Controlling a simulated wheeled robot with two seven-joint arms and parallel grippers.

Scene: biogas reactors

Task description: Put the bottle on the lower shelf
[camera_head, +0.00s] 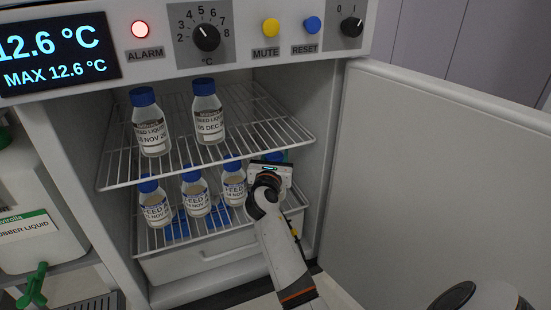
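The fridge stands open. On its upper wire shelf (205,160) stand two blue-capped bottles, one at left (150,125) and one labelled "05 DEC" (208,115). On the lower shelf (160,243) three blue-capped feed bottles stand in a row: left (155,205), middle (195,195) and right (233,184). My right gripper (272,166) reaches in at the right end of this row. A blue cap (276,156) shows just behind it; that bottle's body is mostly hidden. The fingers are hidden, so I cannot tell whether they hold it. My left gripper is out of view.
The open fridge door (430,190) blocks the right side. A control panel (205,40) with a lit red alarm lamp (140,29) and a 12.6 °C display (55,50) is above. A white canister (35,235) stands at left. The upper shelf's right part is clear.

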